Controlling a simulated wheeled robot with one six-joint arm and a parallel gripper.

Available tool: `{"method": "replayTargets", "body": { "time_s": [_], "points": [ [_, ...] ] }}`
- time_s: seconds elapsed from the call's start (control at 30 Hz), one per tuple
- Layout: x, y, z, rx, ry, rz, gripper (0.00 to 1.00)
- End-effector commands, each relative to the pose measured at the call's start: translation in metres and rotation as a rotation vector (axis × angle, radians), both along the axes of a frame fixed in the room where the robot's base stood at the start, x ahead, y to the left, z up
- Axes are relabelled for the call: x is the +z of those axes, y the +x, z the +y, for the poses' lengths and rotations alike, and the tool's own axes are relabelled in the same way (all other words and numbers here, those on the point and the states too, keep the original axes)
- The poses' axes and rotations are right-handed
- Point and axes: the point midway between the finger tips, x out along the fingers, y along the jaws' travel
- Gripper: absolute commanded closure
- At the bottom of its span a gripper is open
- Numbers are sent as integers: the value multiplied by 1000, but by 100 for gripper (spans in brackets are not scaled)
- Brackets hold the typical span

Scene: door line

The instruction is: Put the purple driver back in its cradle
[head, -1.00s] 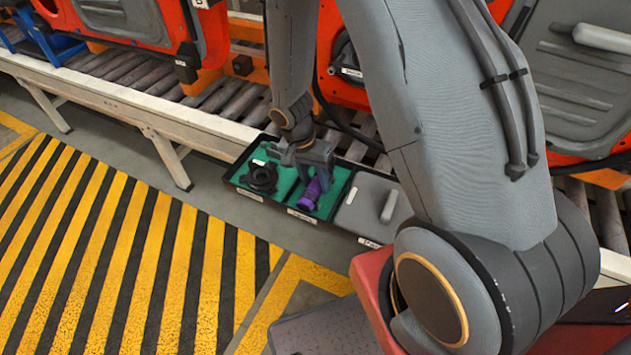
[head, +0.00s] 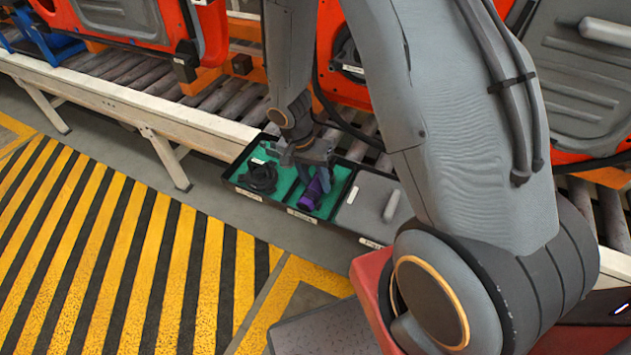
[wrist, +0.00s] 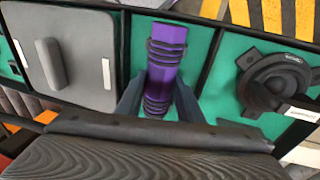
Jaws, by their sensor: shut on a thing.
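The purple driver (wrist: 166,62) has dark ribbed bands and lies in the green-lined middle compartment of the cradle tray (wrist: 212,68). It also shows in the head view (head: 309,194), low in the tray (head: 340,199). My gripper (wrist: 162,98) is shut on the driver, with a finger on either side of its banded part. The driver's lower end is partly hidden by my gripper. I cannot tell whether it touches the tray floor.
A black round part (wrist: 276,84) lies in the neighbouring green compartment. A grey lid with a handle (wrist: 72,72) covers the compartment on the other side. The conveyor (head: 115,112) runs behind the tray. Striped floor (head: 130,250) is clear in front.

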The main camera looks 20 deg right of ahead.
Motion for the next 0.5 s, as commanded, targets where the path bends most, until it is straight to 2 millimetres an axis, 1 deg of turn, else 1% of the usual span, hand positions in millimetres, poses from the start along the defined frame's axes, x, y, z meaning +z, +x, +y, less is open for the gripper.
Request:
{"method": "replayTargets", "body": {
  "time_s": [0.03,0.5],
  "points": [
    [-3,-6,-2,1,-5,14,100],
    [-7,-6,-2,-1,-4,14,100]
  ]
}}
